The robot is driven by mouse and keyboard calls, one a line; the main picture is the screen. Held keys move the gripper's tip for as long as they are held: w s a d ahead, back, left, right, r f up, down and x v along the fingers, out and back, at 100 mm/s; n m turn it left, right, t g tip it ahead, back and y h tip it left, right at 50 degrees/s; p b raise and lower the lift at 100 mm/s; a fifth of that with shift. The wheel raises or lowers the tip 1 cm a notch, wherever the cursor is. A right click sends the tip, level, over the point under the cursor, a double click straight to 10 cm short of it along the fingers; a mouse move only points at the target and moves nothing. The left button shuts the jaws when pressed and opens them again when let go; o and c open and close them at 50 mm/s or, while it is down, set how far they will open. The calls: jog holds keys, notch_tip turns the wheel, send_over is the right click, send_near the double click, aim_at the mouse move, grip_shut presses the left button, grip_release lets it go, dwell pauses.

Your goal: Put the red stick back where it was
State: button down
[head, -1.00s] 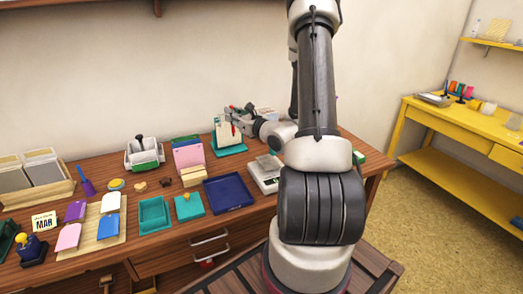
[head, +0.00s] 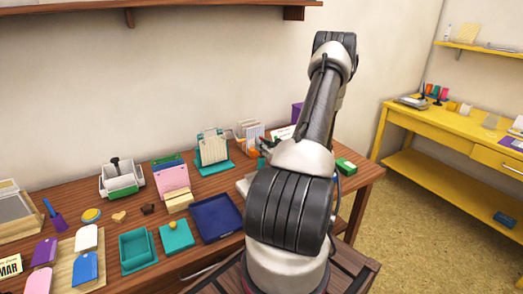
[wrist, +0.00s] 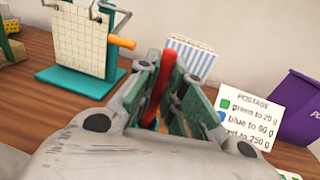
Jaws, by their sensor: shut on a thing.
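My gripper (wrist: 166,66) is shut on the red stick (wrist: 168,72), which stands up between the two fingers in the wrist view. The stick's lower end is hidden between the fingers. The gripper points at a blue-and-white striped holder (wrist: 190,57) with papers in it, which stands just beyond. I cannot tell how wide the gap is. In the head view my arm hides most of the gripper and the stick. A teal stand with a gridded board (wrist: 75,42) and an orange handle (wrist: 121,42) is to the left; it also shows in the head view (head: 213,150).
A white postage sign (wrist: 235,112) and a purple box (wrist: 298,105) stand close on the right. A green box (head: 345,166) lies near the table's right end.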

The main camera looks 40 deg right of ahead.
jog(key=shift+f, duration=0.8)
jog(key=shift+f, duration=0.2)
jog(key=c, duration=1.5)
grip_release()
